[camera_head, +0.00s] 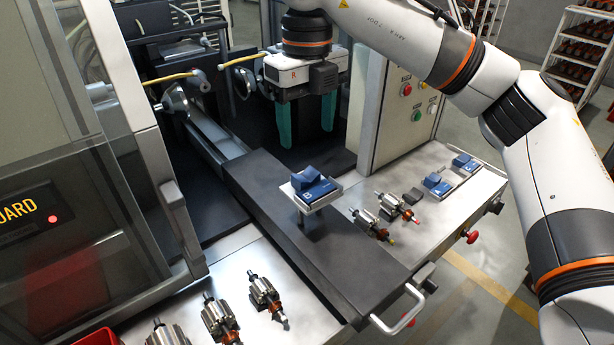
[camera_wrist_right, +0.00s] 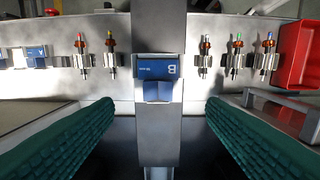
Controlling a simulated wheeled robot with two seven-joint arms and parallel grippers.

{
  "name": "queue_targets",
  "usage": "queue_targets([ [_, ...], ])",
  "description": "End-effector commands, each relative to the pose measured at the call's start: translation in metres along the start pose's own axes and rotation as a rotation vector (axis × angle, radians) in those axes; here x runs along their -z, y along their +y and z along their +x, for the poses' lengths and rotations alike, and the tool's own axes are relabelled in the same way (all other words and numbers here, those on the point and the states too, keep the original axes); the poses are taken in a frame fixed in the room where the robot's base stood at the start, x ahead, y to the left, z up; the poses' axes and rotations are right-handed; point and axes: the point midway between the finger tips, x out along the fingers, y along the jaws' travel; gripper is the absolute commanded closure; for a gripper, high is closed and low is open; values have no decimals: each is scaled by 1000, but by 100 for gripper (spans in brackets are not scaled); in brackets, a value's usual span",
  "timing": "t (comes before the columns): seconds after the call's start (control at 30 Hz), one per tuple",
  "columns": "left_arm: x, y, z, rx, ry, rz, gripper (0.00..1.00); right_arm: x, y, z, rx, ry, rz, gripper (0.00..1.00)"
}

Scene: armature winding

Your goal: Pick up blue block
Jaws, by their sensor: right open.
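A blue block (camera_head: 306,176) sits with a flat blue piece marked B (camera_head: 319,190) on a small pale raised stand (camera_head: 326,200) on the dark slab. In the right wrist view the block (camera_wrist_right: 157,93) is ahead, centred between the fingers, with the B piece (camera_wrist_right: 157,70) beyond it. My right gripper (camera_head: 307,138) is open and empty, with teal fingers pointing down, behind the stand in the head view and apart from the block. More blue blocks (camera_head: 437,183) sit on pale trays at the right. My left gripper is not in view.
Metal armatures (camera_head: 378,222) lie on the steel tabletop right of the slab, and several more (camera_head: 220,315) lie at front left. A red bin (camera_wrist_right: 300,55) is at the wrist view's right edge. A control panel (camera_head: 405,110) stands right of my gripper, machine parts (camera_head: 180,95) left.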

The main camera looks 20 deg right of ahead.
Motion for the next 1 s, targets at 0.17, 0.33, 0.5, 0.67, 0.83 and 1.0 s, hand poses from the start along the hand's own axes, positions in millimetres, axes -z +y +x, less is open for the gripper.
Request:
queue_targets([
  [0.17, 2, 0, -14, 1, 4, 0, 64, 0, 1, 27, -1, -4, 1, 35],
  [0.33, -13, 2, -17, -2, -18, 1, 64, 0, 1, 40, -1, -2, 1, 35],
  [0.5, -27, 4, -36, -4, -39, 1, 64, 0, 1, 58, 0, -5, 1, 35],
  [0.67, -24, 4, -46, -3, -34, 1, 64, 0, 1, 82, 0, -4, 1, 35],
  [0.83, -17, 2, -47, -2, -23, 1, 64, 1, 1, 92, -1, 0, 1, 35],
  [1.0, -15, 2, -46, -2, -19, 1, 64, 1, 1, 92, -1, 0, 1, 36],
])
